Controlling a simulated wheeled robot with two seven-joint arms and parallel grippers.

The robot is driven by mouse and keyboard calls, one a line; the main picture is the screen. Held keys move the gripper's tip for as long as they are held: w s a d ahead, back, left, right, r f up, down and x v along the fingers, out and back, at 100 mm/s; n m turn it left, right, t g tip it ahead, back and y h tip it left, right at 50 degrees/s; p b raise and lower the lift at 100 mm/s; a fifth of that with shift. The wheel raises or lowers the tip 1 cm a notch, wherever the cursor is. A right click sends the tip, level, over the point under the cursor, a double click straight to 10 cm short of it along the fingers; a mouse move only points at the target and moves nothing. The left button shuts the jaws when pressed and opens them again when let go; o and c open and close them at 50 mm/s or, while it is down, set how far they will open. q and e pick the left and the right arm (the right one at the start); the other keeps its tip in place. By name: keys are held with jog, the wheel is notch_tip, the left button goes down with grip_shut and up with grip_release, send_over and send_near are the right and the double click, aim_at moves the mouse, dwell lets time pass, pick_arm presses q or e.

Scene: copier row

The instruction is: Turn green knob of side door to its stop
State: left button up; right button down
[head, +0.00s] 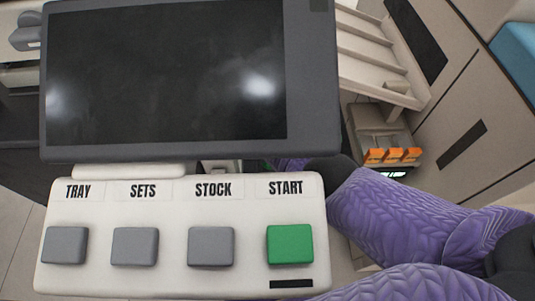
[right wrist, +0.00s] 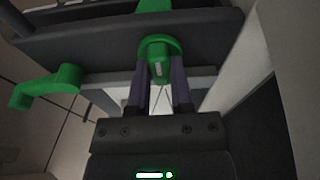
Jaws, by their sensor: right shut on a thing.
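The green knob (right wrist: 157,47) shows in the right wrist view at the upper middle, with a round flange and a pale mark on its grip. My right gripper (right wrist: 160,72) is shut on the knob, one dark finger on each side of it. In the head view the purple right arm reaches behind the control panel, so its gripper and the knob are hidden there. My left gripper is in neither view.
A green crank lever (right wrist: 45,86) sticks out left of the knob, and another green part (right wrist: 154,5) shows above. The head view shows a dark screen (head: 165,75), a button panel (head: 180,282) with a green START button (head: 290,244), and orange tabs (head: 392,155).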

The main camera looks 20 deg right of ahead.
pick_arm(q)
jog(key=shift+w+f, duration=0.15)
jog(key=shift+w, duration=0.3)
pick_arm(e)
jog(key=shift+m, duration=0.5)
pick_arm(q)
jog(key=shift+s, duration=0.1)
pick_arm(e)
jog(key=c, duration=0.8)
grip_release()
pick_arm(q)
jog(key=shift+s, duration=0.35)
